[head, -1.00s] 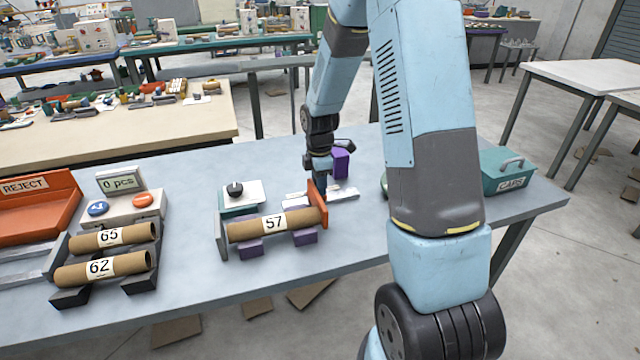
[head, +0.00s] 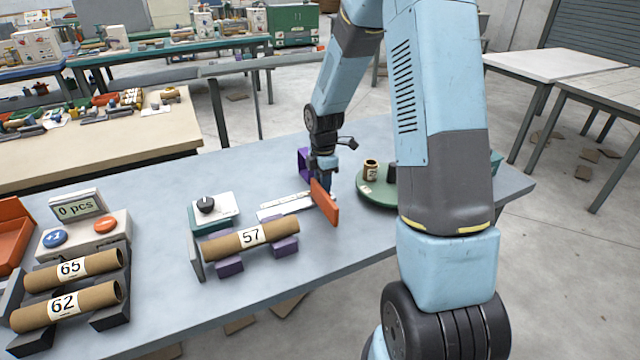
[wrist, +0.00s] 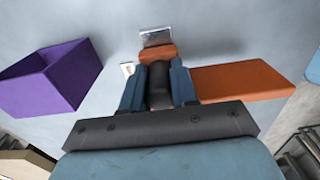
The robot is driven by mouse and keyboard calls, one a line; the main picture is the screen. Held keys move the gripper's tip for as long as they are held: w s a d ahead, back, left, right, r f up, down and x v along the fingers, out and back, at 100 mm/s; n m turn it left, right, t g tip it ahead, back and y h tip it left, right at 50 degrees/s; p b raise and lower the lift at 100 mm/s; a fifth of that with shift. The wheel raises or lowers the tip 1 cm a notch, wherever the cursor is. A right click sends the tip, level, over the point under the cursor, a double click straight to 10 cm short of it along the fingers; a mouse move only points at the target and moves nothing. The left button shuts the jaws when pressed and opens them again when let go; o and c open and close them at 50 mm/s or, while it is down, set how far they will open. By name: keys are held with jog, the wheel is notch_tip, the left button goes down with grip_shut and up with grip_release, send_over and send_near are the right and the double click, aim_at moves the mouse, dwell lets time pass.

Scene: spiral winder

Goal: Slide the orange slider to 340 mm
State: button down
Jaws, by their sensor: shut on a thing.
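The orange slider (head: 325,203) stands as an upright plate on the white scale (head: 283,205), to the right of cardboard tube 57 (head: 270,233), with a gap between them. In the wrist view the orange slider (wrist: 243,82) reaches right of my fingers. My gripper (head: 322,178) comes down behind the plate. In the wrist view my gripper (wrist: 158,88) is shut on the slider's dark grip, with blue fingers on both sides. The scale's numbers are too small to read, and part of it is hidden behind the tube and slider.
A purple open box (wrist: 60,75) is close left of my gripper in the wrist view. A green round tray (head: 377,196) with small cups is right of the slider. A dial box (head: 212,207) is left. Tubes 65 and 62 (head: 70,300) lie on a rack.

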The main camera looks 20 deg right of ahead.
jog(key=c, duration=1.1)
grip_release()
jog(key=shift+w+d, duration=0.15)
jog(key=shift+d, duration=0.2)
jog(key=shift+o, duration=1.2)
jog(key=shift+a, duration=0.1)
jog(key=shift+r, duration=0.1)
notch_tip(320, 180, up, 12)
jog(key=shift+f, duration=0.1)
jog(key=shift+r, duration=0.85)
